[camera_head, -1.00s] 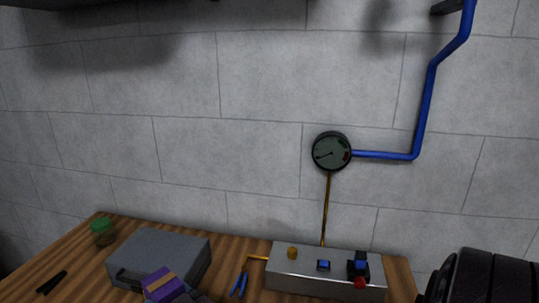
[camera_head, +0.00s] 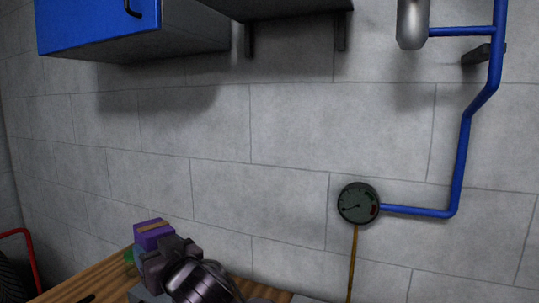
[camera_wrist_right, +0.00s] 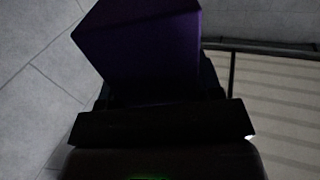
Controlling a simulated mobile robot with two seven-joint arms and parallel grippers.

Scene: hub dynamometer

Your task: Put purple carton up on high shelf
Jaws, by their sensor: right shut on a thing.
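The purple carton (camera_head: 153,233) with a tan band on top is in the lower left of the head view, above the wooden bench. My right gripper (camera_head: 163,252) is shut on it. The carton (camera_wrist_right: 143,50) also fills the upper middle of the right wrist view, dark, between the jaws of the gripper (camera_wrist_right: 155,95). The underside of a shelf (camera_head: 270,12) shows at the top of the head view, on dark brackets. Its top surface is out of sight. My left gripper is not in view.
A blue cabinet (camera_head: 100,30) hangs on the wall left of the shelf. A gauge (camera_head: 358,203) and blue pipe (camera_head: 461,150) are on the right. A silver cylinder (camera_head: 412,22) hangs at the top right. The wall between bench (camera_head: 85,288) and shelf is clear.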

